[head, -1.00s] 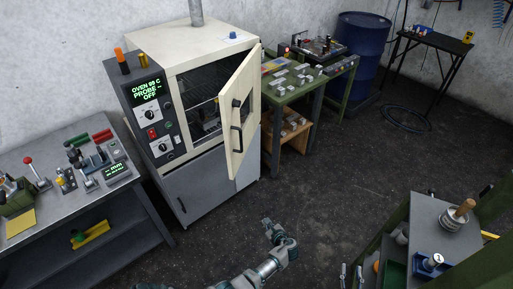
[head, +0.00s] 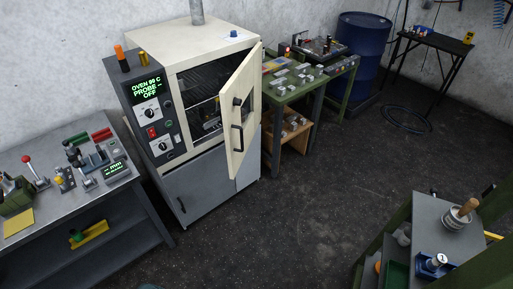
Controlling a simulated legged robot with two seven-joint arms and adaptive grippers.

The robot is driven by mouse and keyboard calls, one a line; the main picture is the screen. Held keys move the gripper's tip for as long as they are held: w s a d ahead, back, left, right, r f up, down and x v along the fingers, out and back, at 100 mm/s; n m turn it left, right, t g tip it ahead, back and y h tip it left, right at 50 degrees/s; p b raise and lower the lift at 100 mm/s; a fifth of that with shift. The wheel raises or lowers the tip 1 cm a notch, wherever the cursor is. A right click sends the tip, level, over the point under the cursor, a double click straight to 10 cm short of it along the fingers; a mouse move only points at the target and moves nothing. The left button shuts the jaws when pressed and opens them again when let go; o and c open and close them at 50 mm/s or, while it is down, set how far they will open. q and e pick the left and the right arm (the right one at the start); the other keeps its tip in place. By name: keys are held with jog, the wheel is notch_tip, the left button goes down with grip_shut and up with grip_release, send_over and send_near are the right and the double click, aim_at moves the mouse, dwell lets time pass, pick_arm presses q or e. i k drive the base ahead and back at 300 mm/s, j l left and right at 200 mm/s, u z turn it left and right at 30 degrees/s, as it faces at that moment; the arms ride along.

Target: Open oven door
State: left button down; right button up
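The oven (head: 163,122) is a cream cabinet with a dark control panel at its left, whose green display reads "OVEN", "PROBE" and "OFF". Its door (head: 246,90) is cream-framed with a window and stands partly open, swung out on its right side. A dark handle (head: 237,138) is on the door's front. Wire racks and some items show inside the oven through the opening. Neither gripper is in view. Only a small bit of my own arm shows at the bottom edge, left of centre.
A grey bench (head: 70,205) with tools stands left of the oven. A green table (head: 290,88) with metal parts stands right of it, near a blue drum (head: 361,50). A grey-topped cart (head: 436,225) is at lower right. The dark floor in the middle is clear.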

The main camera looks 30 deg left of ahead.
aim_at(247, 79)
jog(key=i+j, duration=0.2)
jog(key=j, duration=0.15)
jog(key=i+j, duration=0.45)
jog(key=j, duration=0.3)
jog(key=i+j+z, duration=0.1)
jog(key=i+j, duration=0.15)
jog(key=j, duration=0.1)
